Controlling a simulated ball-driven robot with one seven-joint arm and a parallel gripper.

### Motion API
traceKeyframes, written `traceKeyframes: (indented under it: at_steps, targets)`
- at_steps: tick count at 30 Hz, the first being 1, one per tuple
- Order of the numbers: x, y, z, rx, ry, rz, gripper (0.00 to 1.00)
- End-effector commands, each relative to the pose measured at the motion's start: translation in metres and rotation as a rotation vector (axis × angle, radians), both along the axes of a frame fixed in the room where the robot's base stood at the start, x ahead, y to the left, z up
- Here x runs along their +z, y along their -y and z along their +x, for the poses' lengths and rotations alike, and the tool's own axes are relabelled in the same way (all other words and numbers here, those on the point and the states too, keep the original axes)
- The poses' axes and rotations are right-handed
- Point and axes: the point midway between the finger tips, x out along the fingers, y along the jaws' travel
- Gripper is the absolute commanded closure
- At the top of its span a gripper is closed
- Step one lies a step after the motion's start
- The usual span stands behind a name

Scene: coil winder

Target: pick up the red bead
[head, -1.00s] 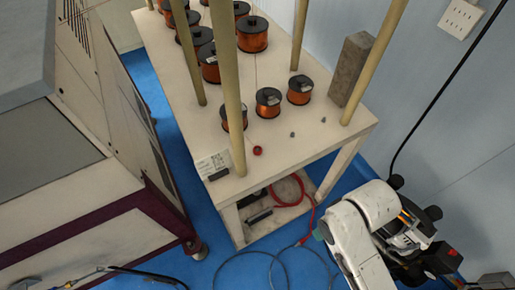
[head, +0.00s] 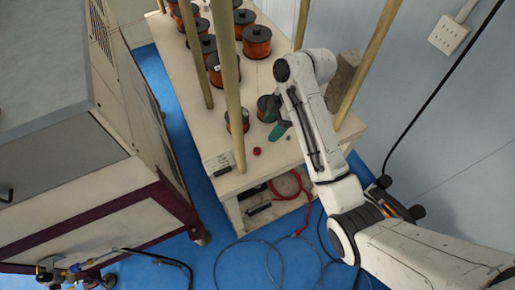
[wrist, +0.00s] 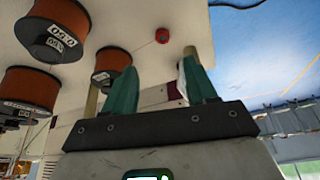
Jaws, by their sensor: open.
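The red bead (head: 257,151) is a small red piece lying on the pale tabletop near its front edge. It also shows in the wrist view (wrist: 162,36), beyond the fingertips and roughly in line with the gap between them. My gripper (head: 272,117) has teal fingers and is above the table, behind and to the right of the bead in the head view. In the wrist view my gripper (wrist: 158,72) is open, with nothing between its fingers and the bead apart from them.
Several copper wire spools (head: 257,41) stand on the table (head: 285,155), some close to my gripper. Wooden posts (head: 228,90) rise from the table, one just left of the bead. A grey block (head: 343,75) stands behind my arm.

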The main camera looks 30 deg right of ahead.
Motion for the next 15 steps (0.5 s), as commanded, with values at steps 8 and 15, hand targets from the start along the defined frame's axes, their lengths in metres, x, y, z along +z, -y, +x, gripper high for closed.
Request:
traceKeyframes:
  at_steps: [8,15]
  targets:
    - [-0.037,-0.015,0.003,0.006,-0.004,0.000,0.43]
    - [-0.053,-0.021,0.004,0.004,-0.003,0.000,0.43]
